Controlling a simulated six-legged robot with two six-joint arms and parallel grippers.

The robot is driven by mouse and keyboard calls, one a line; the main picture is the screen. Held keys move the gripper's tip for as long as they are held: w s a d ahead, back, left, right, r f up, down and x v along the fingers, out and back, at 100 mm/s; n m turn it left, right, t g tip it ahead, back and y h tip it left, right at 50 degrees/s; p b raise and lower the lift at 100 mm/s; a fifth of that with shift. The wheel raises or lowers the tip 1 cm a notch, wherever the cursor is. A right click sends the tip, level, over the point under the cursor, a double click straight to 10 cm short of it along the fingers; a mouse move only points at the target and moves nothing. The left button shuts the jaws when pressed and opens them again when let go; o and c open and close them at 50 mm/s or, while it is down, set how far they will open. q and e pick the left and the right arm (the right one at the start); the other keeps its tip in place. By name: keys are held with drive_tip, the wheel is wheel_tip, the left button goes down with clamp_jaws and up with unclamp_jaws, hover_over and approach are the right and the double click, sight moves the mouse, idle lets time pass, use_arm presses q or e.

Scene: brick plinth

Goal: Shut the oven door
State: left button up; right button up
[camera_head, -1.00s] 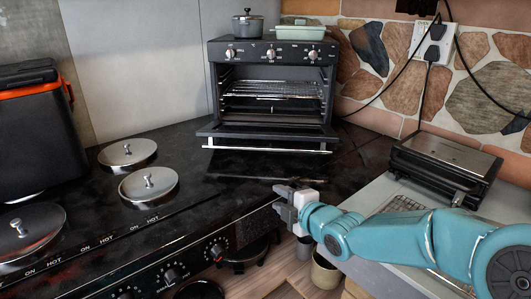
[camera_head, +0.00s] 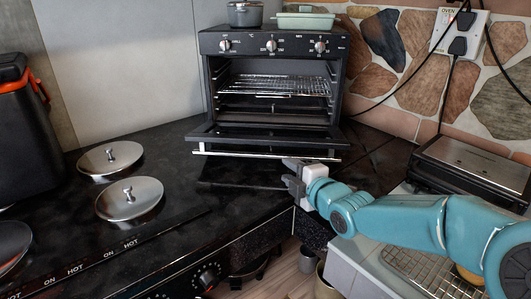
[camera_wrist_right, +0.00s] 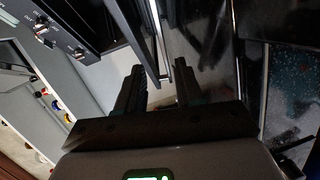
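The black toaster oven (camera_head: 272,80) stands at the back of the counter with its door (camera_head: 262,136) swung down, open and about level. The door's pale handle bar (camera_head: 240,153) runs along its front edge. My right gripper (camera_head: 287,174) is just in front of and below the right part of the handle in the head view; I cannot tell whether it touches. In the right wrist view the two dark fingers (camera_wrist_right: 158,88) are apart, with the door edge (camera_wrist_right: 136,35) and bright handle bar just beyond them. Nothing is gripped. My left gripper is out of view.
A dark pot (camera_head: 245,13) and a green dish (camera_head: 305,20) sit on the oven. A grill press (camera_head: 472,168) stands at right. Metal lids (camera_head: 130,198) cover hotplates at left. Dark counter in front of the oven is mostly clear.

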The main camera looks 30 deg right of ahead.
sight(267, 157)
drive_tip(key=p+x, duration=0.1)
drive_tip(key=x, duration=1.2)
drive_tip(key=shift+w+a+f, duration=0.1)
drive_tip(key=shift+w+f, duration=0.05)
drive_tip(key=shift+w, duration=0.25)
clamp_jaws()
